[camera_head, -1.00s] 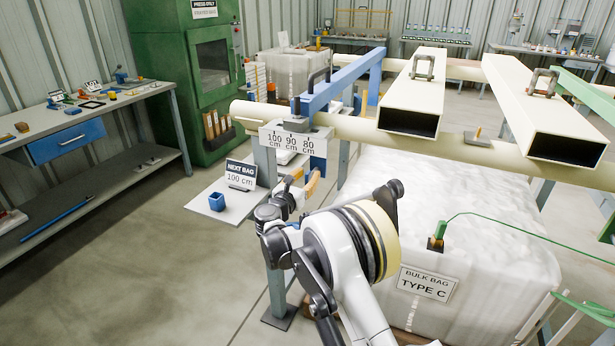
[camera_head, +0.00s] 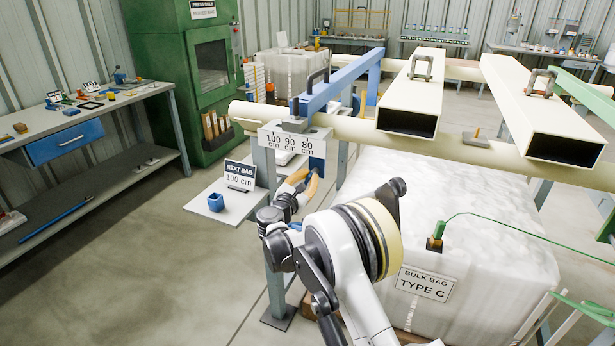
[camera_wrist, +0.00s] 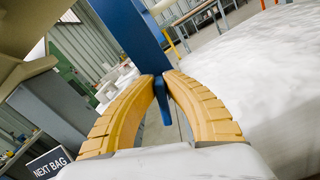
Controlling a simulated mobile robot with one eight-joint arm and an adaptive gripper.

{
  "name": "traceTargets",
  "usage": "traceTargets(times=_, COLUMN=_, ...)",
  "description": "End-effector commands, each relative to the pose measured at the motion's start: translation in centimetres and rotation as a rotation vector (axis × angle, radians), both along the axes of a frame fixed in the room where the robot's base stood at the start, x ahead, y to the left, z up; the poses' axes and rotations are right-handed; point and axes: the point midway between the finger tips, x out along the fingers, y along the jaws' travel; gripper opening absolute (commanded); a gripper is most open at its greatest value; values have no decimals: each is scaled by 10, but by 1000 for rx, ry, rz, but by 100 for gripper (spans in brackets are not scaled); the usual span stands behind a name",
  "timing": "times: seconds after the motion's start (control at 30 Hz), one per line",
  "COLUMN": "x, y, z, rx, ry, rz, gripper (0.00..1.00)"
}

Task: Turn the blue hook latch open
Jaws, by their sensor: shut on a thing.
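The blue hook latch (camera_head: 317,163) hangs below the pale crossbar, under the near end of the blue beam. In the wrist view its wide blue plate (camera_wrist: 133,32) runs down from the top, and a narrow blue end (camera_wrist: 165,108) shows between my fingers. My gripper (camera_head: 312,181) has yellow ribbed fingers, which also show in the wrist view (camera_wrist: 163,80). They are shut on the narrow lower end. In the head view my wrist and fingers partly hide this contact.
The blue beam (camera_head: 340,82) with a dark handle lies across the crossbar (camera_head: 365,131). A scale plate (camera_head: 291,143) hangs beside the latch. The white bulk bag (camera_head: 470,215) stands right of my arm. A "NEXT BAG 100 cm" sign (camera_head: 239,176) and a blue cup (camera_head: 216,202) are at left.

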Motion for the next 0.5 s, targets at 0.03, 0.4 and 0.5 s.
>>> traceTargets(times=0.03, x=0, y=-2, z=0, rx=40, ry=-15, rz=0, gripper=0)
traceTargets(times=0.4, x=-3, y=-9, z=-6, rx=372, ry=-135, rz=0, gripper=0)
traceTargets(times=0.5, x=-4, y=-11, z=-8, rx=461, ry=-168, rz=0, gripper=0)
